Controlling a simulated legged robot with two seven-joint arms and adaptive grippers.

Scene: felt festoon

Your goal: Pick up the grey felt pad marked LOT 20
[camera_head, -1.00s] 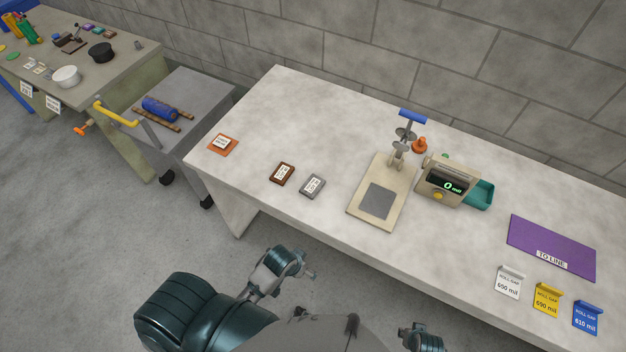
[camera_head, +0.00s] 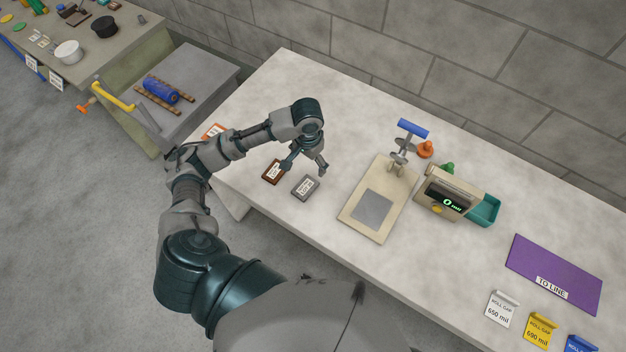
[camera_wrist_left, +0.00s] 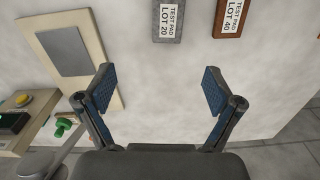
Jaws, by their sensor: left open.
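The grey felt pad marked LOT 20 (camera_head: 305,188) lies flat on the pale table, right of the brown pad (camera_head: 272,172). In the left wrist view the grey pad (camera_wrist_left: 168,20) is at the top edge, partly cut off, with its white label reading TEST PAD LOT 20. The brown pad there (camera_wrist_left: 231,17) reads LOT 40. My left gripper (camera_head: 304,170) is above the table near both pads, open and empty. In the wrist view its blue-lined fingertips (camera_wrist_left: 158,90) are spread wide, with bare table between them and the grey pad beyond. My right gripper is out of view.
A beige press board (camera_head: 350,224) with a grey plate stands right of the pads, beside a gauge (camera_head: 444,196) reading 0 mil. An orange pad (camera_head: 212,130) lies partly behind my left arm. A purple mat (camera_head: 556,268) and roll-gap tags (camera_head: 502,308) are at the right.

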